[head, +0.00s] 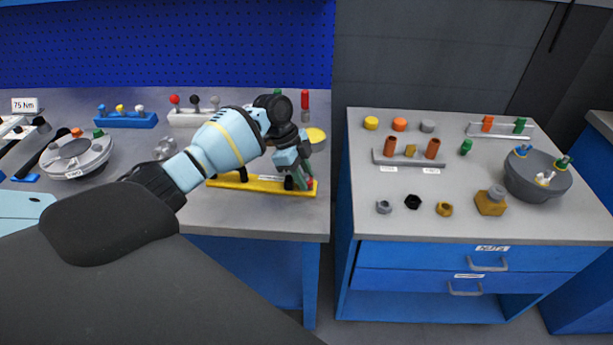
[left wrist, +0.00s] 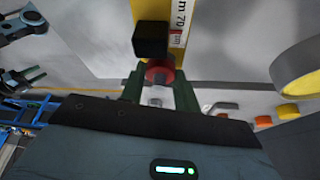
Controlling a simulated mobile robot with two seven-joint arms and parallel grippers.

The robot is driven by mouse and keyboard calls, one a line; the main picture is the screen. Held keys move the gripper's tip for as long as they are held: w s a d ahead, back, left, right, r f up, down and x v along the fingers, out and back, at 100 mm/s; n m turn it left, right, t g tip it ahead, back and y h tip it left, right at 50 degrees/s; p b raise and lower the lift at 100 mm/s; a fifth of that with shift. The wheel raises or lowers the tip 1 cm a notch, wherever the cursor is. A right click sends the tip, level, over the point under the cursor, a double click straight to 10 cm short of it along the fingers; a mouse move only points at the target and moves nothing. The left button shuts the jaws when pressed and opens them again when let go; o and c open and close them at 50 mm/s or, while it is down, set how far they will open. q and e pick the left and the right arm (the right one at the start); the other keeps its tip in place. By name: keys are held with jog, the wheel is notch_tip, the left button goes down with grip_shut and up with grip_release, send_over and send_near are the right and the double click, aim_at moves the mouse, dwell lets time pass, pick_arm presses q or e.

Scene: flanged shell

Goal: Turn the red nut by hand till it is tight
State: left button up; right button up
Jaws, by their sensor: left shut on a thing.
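The red nut (head: 309,184) is at the right end of the yellow bar (head: 225,182) on the left bench. In the left wrist view the red nut (left wrist: 160,72) sits beside a black block (left wrist: 151,39) on the yellow bar, with a grey stud end showing in its middle. My left gripper (head: 302,178) reaches down onto that end. Its green fingers (left wrist: 159,92) are on both sides of the nut, shut on it. The fingers hide part of the nut in the head view. Dark jointed parts at the left edge of the left wrist view may be my right gripper (left wrist: 22,52); their state is unclear.
A yellow round-topped piece (head: 316,137) stands close behind my left gripper. A grey round device (head: 76,157) and coloured racks fill the left bench. A gap separates it from the right bench (head: 460,220), which holds nuts, cylinders and a grey bowl (head: 537,181).

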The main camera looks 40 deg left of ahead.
pick_arm(q)
jog(key=m+b, duration=0.1)
jog(key=m, duration=0.1)
jog(key=m+g+b, duration=0.1)
jog(key=m, duration=0.1)
jog(key=shift+w+g, duration=0.15)
jog(key=shift+g, duration=0.15)
pick_arm(e)
jog(key=shift+s+a+f, duration=0.1)
jog(key=shift+s+f, duration=0.1)
jog(key=shift+f, duration=0.45)
jog(key=shift+s+f, duration=0.2)
jog(key=shift+f, duration=0.4)
jog(key=shift+s+f+g, duration=0.1)
jog(key=shift+s+g, duration=0.2)
jog(key=shift+s, duration=0.1)
jog(key=shift+w, duration=0.15)
pick_arm(q)
jog(key=o, duration=1)
pick_arm(e)
jog(key=shift+w, duration=0.25)
pick_arm(q)
jog(key=shift+r, duration=0.15)
jog(key=shift+v, duration=3.8)
pick_arm(e)
jog(key=shift+s+f, duration=0.15)
jog(key=shift+s, duration=0.3)
